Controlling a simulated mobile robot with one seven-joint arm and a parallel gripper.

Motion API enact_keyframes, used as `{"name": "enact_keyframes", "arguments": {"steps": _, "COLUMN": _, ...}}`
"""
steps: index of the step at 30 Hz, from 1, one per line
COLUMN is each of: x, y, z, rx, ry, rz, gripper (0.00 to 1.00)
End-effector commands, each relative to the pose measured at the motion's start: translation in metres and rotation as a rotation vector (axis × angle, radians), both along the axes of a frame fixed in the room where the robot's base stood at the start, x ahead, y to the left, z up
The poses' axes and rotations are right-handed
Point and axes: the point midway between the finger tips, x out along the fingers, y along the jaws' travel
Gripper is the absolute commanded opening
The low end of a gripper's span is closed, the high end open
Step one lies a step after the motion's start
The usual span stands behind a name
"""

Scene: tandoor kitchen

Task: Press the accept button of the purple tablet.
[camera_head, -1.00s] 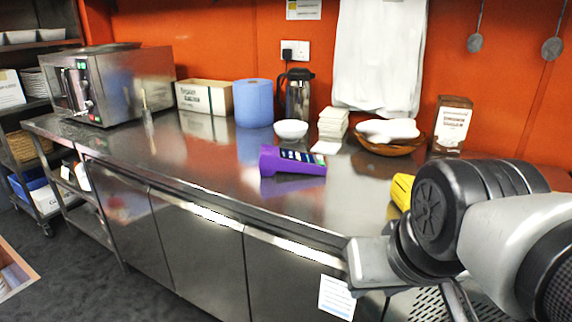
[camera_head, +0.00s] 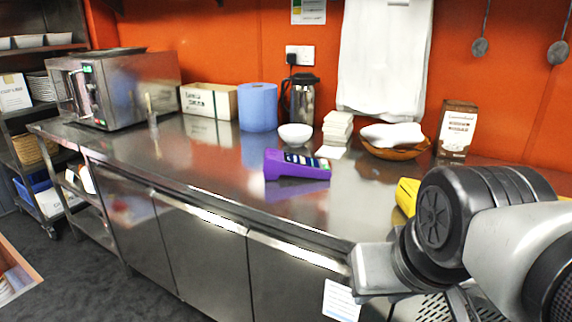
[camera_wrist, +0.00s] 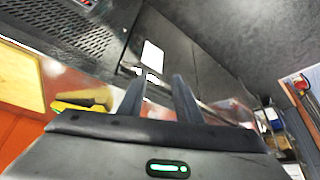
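The purple tablet (camera_head: 297,171) lies on the steel counter near its middle in the head view, with a dark screen and a row of small keys on its sloped top. The accept button is too small to tell apart. My arm shows at the right of the head view, right of and nearer than the tablet; the gripper's fingers are not clear there. In the wrist view my gripper (camera_wrist: 158,82) has its two dark fingers apart with nothing between them. It faces the cabinet fronts and floor, and the tablet is not seen there.
On the steel counter (camera_head: 230,178) behind the tablet stand a white bowl (camera_head: 295,135), napkins (camera_head: 337,127), a wooden bowl (camera_head: 397,150) and a flask (camera_head: 303,98). A yellow object (camera_head: 407,196) sits close to my arm. Counter left of the tablet is clear.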

Motion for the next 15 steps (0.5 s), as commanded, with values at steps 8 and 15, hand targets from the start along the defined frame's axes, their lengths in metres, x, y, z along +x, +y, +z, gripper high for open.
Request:
{"name": "enact_keyframes", "arguments": {"steps": 8, "x": 0.0, "y": 0.0, "z": -0.0002, "rx": 0.0, "ry": 0.0, "rz": 0.0, "gripper": 0.23}}
{"name": "enact_keyframes", "arguments": {"steps": 15, "x": 0.0, "y": 0.0, "z": -0.0002, "rx": 0.0, "ry": 0.0, "rz": 0.0, "gripper": 0.0}}
